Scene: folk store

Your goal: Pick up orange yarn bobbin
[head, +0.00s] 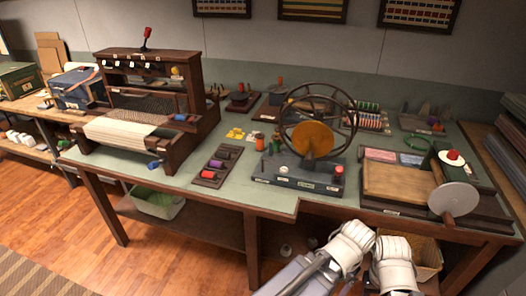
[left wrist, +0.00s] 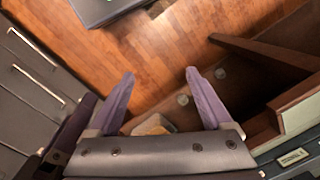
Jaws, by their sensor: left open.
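A small orange-brown bobbin (head: 259,142) stands upright on the green table top, left of the spinning wheel's base. A green spool (head: 276,144) stands just right of it. Another orange-topped spool (head: 279,82) stands farther back by the wall; I cannot tell from its size whether it is yarn. My left gripper (left wrist: 160,73) is open and empty in the left wrist view, its purple fingers pointing over the wooden floor and a shelf below table height. No bobbin shows between them.
A dark spool rack (head: 229,153) holds purple and red spools. The wheel (head: 312,139) stands right of the bobbin, and a loom (head: 122,132) stands left. A wooden tray machine (head: 401,184) fills the right side.

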